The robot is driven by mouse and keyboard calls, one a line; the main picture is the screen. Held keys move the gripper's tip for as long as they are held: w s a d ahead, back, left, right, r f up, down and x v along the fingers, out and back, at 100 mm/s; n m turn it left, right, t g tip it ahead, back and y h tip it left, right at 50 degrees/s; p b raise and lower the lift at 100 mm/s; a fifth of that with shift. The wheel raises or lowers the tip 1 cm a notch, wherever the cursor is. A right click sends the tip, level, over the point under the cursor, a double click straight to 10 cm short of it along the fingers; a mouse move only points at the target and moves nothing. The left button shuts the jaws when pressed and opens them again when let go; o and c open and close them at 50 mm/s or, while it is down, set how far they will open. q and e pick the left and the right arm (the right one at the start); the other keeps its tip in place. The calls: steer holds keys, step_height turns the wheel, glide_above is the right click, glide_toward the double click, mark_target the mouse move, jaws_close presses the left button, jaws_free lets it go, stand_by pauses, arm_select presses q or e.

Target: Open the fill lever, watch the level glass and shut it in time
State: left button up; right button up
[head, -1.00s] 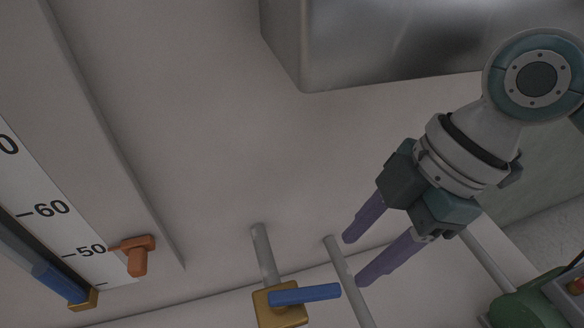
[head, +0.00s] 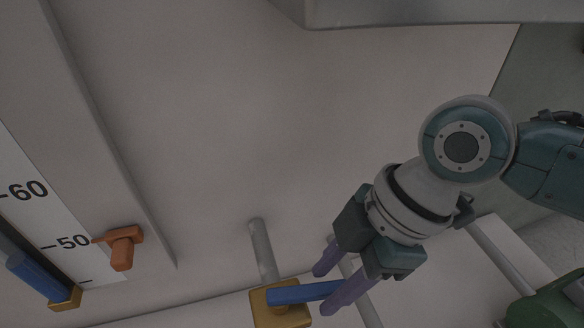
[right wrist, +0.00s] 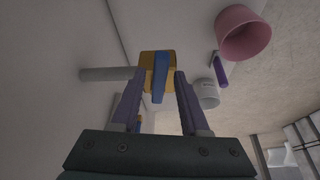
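The fill lever is a blue bar (head: 288,293) on a brass valve body (head: 265,312) at the bottom of the head view, lying roughly sideways. My right gripper (head: 323,291) is open around its free end. In the right wrist view the blue lever (right wrist: 160,78) lies between the two purple fingers, with gaps on both sides. The level glass (head: 38,278) is at lower left, with blue liquid in its lower part. An orange pointer (head: 122,247) sits at 50. My left gripper is out of view.
A grey pipe (head: 262,250) meets the valve. A metal box (head: 430,12) is above. A green object (head: 540,308) is at lower right. The right wrist view shows a pink cup (right wrist: 243,36), a white cup (right wrist: 207,94) and a purple bar (right wrist: 219,70).

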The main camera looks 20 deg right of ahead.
jaws_close()
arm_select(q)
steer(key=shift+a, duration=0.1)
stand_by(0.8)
